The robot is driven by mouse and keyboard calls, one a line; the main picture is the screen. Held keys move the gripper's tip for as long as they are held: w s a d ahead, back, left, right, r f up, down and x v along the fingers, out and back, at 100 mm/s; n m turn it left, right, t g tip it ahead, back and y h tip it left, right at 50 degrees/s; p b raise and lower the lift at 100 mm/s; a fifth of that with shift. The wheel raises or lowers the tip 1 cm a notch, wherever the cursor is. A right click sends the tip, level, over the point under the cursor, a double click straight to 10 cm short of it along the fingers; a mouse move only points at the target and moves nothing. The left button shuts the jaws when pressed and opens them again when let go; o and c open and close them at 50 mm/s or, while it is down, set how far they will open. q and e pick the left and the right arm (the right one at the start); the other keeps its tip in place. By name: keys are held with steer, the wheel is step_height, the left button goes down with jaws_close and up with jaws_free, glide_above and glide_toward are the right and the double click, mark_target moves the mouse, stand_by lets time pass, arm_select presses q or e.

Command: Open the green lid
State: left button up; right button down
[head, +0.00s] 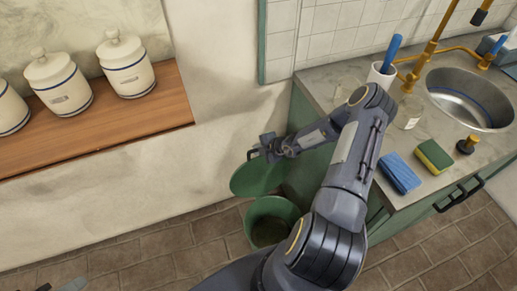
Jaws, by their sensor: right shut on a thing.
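The green lid (256,180) is tilted up at the back of the round green bin (271,208), which stands on the floor beside the cabinet. The bin's mouth is uncovered and part of its inside shows. My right gripper (266,149) is at the lid's upper edge, shut on the dark handle (252,154) of the lid. The fingers are small here and partly hide the handle. A small grey and dark piece at the bottom left edge looks like part of my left gripper (62,287); its fingers are not clear.
White canisters (126,66) stand on a wooden shelf (150,115) at left. The tiled floor left of the bin is clear.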

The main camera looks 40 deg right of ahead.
steer(key=shift+w, duration=0.5)
steer(key=c, duration=1.4)
jaws_free()
steer(key=shift+s+d, duration=0.1)
steer(key=v, duration=0.7)
steer(key=shift+s+r+p, duration=0.25)
steer(key=shift+r+p, duration=0.05)
